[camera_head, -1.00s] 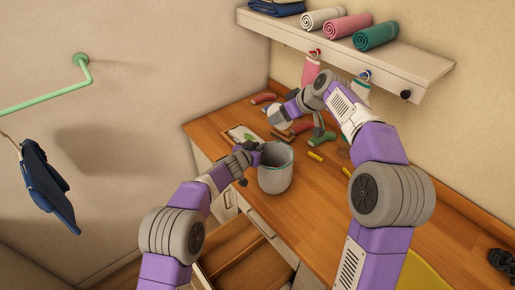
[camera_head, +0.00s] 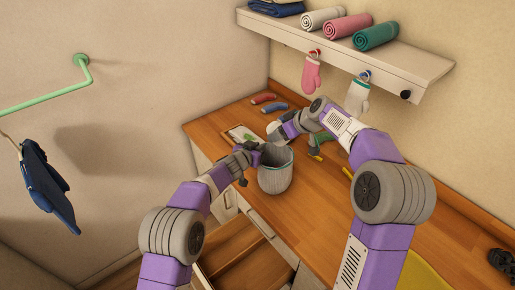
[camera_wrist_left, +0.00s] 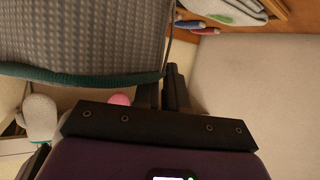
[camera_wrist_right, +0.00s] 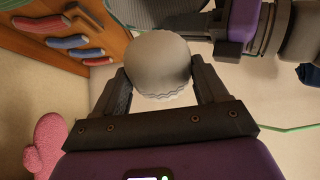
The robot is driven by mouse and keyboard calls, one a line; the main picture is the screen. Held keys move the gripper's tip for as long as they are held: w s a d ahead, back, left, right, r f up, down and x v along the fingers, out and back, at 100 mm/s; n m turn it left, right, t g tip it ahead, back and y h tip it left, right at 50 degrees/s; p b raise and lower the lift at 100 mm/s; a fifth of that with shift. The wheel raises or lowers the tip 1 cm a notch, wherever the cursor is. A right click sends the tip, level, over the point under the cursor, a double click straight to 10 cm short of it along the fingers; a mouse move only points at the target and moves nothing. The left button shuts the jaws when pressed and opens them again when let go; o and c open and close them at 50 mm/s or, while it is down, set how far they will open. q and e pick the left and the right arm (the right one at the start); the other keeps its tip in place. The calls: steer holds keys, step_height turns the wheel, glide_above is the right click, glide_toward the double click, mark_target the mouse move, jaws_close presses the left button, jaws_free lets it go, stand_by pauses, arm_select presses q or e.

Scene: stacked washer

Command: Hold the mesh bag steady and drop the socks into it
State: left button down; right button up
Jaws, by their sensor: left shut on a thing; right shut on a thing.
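The mesh bag (camera_head: 275,176) is a grey, open-topped container with a green rim, standing upright near the counter's front edge. Its mesh fills the upper left of the left wrist view (camera_wrist_left: 85,35). My left gripper (camera_head: 256,150) is shut on its rim at the left side. My right gripper (camera_head: 278,136) is behind the bag, shut on a grey-white rounded bundle with a ribbed edge (camera_wrist_right: 158,65), which looks like a balled sock. The bundle is apart from the bag in the right wrist view. The bag's inside is mostly hidden.
A red roll (camera_head: 263,98), a blue roll (camera_head: 274,107) and a green item (camera_head: 320,138) lie behind on the wooden counter (camera_head: 300,225). A flat tray (camera_head: 238,134) is left. Pink (camera_head: 312,74) and white (camera_head: 357,98) mitts hang under the shelf (camera_head: 420,72). An open drawer (camera_head: 245,255) lies below.

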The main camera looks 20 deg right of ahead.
arm_select(q)
steer(key=shift+f, duration=0.3)
arm_select(e)
steer(key=shift+f, duration=2.7)
steer(key=o, duration=1.1)
arm_select(q)
steer(key=shift+s, duration=0.1)
arm_select(e)
steer(key=v, duration=1.2)
steer(key=shift+r, duration=0.1)
